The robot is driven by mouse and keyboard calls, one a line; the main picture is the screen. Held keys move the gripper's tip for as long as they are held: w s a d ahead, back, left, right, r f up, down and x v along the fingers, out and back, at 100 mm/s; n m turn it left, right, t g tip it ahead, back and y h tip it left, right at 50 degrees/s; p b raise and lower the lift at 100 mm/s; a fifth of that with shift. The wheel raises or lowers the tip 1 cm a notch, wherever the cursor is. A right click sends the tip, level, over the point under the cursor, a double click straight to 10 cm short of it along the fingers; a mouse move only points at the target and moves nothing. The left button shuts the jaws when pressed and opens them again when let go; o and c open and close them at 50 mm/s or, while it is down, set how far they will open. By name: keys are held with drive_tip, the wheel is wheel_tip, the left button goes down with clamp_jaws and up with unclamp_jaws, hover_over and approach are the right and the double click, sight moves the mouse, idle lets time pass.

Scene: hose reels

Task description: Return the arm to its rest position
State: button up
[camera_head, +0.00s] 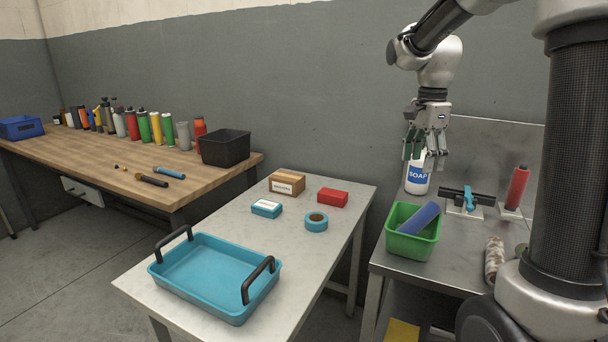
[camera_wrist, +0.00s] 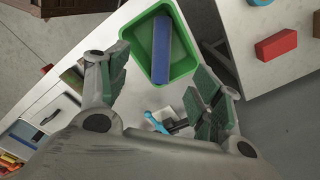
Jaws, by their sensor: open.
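My gripper (camera_head: 430,158) hangs at the end of my raised arm, above the metal side table on the right. In the head view it points down and overlaps the white soap bottle (camera_head: 417,180), seemingly in front of it. In the wrist view the two green-padded fingers (camera_wrist: 160,95) are spread wide with nothing between them. Beyond them is the green bin (camera_wrist: 185,66) with a blue cylinder (camera_wrist: 161,50) inside. The bin also shows in the head view (camera_head: 394,243), below and left of the gripper.
A black-and-blue tool on a stand (camera_head: 467,199) and a red bottle (camera_head: 517,188) stand on the metal table. The middle table holds a blue tray (camera_head: 215,276), boxes and a blue tape roll (camera_head: 316,222). A wooden bench (camera_head: 100,165) holds several bottles. The wall stands close behind.

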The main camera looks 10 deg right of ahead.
drive_tip(key=s+a+n+t, duration=0.2)
drive_tip(key=s+n+t, duration=0.2)
drive_tip(key=s+n, duration=1.2)
drive_tip(key=s, duration=0.7)
drive_tip(key=shift+s+r+n, duration=0.2)
drive_tip(key=shift+s+n, duration=0.05)
drive_tip(key=shift+n, duration=0.05)
